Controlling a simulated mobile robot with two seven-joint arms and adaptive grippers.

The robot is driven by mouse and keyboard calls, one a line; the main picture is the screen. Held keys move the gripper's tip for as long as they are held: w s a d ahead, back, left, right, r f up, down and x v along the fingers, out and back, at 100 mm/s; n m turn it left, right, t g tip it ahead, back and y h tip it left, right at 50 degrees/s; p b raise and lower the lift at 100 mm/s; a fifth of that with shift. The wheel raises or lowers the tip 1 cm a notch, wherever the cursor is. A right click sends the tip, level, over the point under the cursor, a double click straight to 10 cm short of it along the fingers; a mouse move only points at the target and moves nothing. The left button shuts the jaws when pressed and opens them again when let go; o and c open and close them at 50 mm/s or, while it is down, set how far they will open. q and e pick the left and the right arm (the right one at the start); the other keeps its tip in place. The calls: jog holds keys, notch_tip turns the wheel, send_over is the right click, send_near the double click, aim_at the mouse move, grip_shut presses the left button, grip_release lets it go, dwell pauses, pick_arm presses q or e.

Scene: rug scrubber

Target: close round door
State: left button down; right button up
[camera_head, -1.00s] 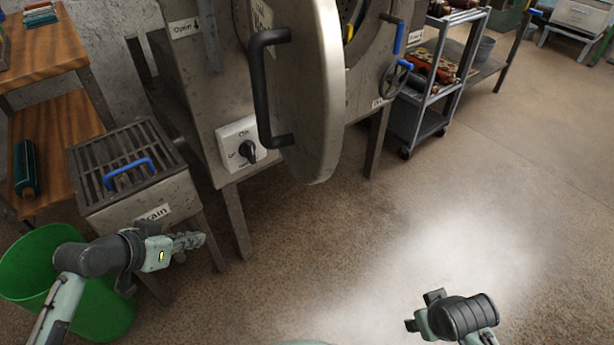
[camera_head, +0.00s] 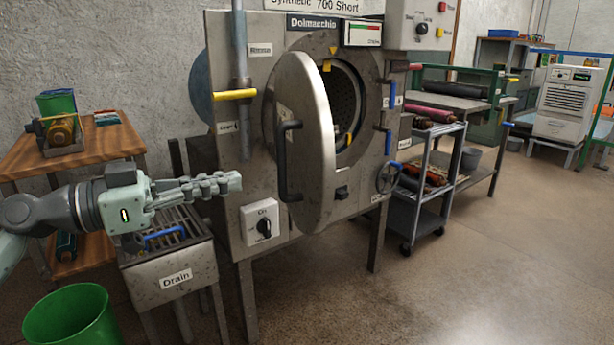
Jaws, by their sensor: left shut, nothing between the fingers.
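The round door (camera_head: 308,150) is a thick grey metal disc on the front of the washing machine (camera_head: 237,178). It stands swung well open, seen at a slant, with a black bar handle (camera_head: 284,160) on its left side. The dark drum opening (camera_head: 347,105) shows behind it to the right. My left gripper (camera_head: 232,183) is shut and empty, fingers pointing right, above the drain box and left of the door handle. It appears apart from the handle. My right gripper is out of view.
A drain box (camera_head: 172,283) with a blue handle stands below my left gripper. A green bucket (camera_head: 72,318) is at bottom left. A wooden shelf (camera_head: 90,143) stands left, a grey cart (camera_head: 432,185) right. The floor at front right is clear.

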aim_at(322, 167)
pick_arm(q)
jog(key=p+x, duration=0.3)
jog(key=x, duration=0.9)
jog(key=shift+w+d, duration=0.1)
jog(key=shift+w, duration=0.05)
jog(key=shift+w+d+f+p, duration=0.1)
jog(key=shift+w+d+p, duration=0.2)
jog(key=shift+d, duration=0.15)
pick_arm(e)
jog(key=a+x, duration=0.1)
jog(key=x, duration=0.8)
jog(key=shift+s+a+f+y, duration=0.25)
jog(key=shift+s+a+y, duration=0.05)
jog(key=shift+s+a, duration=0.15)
pick_arm(q)
jog(key=shift+d, duration=0.1)
